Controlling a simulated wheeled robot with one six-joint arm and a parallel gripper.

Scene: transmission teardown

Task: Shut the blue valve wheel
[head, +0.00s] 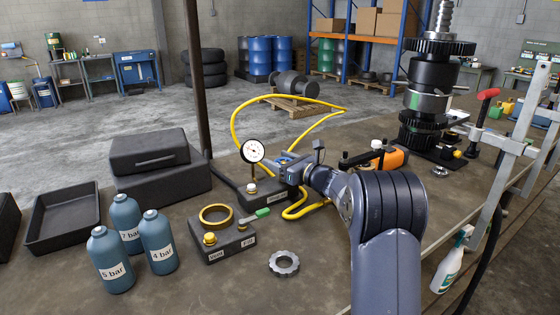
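A small part of what looks like the blue valve wheel (286,157) shows just behind my gripper, by the gauge block. Most of it is hidden by my gripper and wrist. My gripper (279,173) is at the wheel, reaching in from the right. Whether its fingers touch the wheel or are closed around it cannot be made out. A round white pressure gauge (252,151) stands upright on a dark block (249,194) just left of the gripper. A yellow hose (235,122) loops behind them.
Left of the arm are a block with a brass ring and green lever (232,241), a toothed ring (284,263), several blue bottles (158,243), a black case (149,151) and a tray (62,216). Right are an orange tool (391,158), a tall gear stack (432,75) and clamps (507,160).

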